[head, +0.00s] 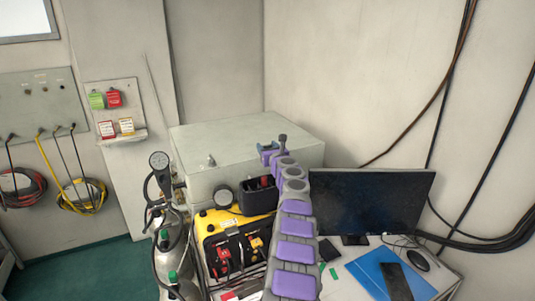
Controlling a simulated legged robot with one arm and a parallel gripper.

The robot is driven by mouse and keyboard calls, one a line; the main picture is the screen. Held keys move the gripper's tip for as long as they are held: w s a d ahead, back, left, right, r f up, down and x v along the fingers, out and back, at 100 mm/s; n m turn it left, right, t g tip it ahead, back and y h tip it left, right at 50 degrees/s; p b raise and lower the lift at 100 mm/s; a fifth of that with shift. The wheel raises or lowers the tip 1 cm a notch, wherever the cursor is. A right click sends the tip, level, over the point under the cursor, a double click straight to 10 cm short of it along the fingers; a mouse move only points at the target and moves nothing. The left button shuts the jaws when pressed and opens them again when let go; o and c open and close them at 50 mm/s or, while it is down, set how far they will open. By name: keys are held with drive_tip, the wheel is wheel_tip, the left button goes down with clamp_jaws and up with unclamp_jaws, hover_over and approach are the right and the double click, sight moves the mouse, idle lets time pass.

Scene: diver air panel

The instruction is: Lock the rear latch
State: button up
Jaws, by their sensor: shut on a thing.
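My purple and grey arm reaches up from the bottom of the head view to a large pale grey case (243,133). My gripper (267,150) is at the case's top, near its front edge. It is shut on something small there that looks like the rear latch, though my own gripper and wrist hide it. I cannot tell the latch's position. A small metal fitting (210,160) stands free at the left of the case's top.
A yellow panel box (211,221) with red connectors and a black bin (256,198) are just in front. A monitor (375,203) and a blue folder (385,270) are right. Cables hang on the right wall.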

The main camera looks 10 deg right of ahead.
drive_tip(key=shift+a+f+m+h+b, duration=0.2)
drive_tip(key=shift+f+m+h+b, duration=0.1)
drive_tip(key=shift+h+b, duration=0.15)
drive_tip(key=m+h+b, duration=0.1)
drive_tip(key=h, duration=0.1)
drive_tip(key=m+h+b, duration=0.1)
drive_tip(key=h, duration=0.1)
drive_tip(key=shift+a+r+m+b, duration=0.25)
drive_tip(key=shift+m+b, duration=0.05)
drive_tip(key=shift+r+m+h+p, duration=0.1)
drive_tip(key=shift+m+h+p, duration=0.4)
drive_tip(key=shift+m+h, duration=0.55)
drive_tip(key=h+p, duration=0.1)
drive_tip(key=m+h+p, duration=0.1)
drive_tip(key=shift+a+r+g+h, duration=0.1)
drive_tip(key=shift+r+g+h, duration=0.05)
drive_tip(key=shift+g+h, duration=0.15)
drive_tip(key=shift+w+m+h+p, duration=0.1)
drive_tip(key=shift+m+h+p, duration=0.25)
drive_tip(key=shift+p, duration=0.45)
drive_tip(key=shift+a+m+g+h+p, duration=0.1)
drive_tip(key=shift+m+g+h+p, duration=0.2)
drive_tip(key=shift+g+h+p, duration=0.35)
drive_tip(key=o, duration=1)
drive_tip(key=shift+w+a+f, duration=0.1)
drive_tip(key=shift+f, duration=0.1)
drive_tip(key=shift+o, duration=0.2)
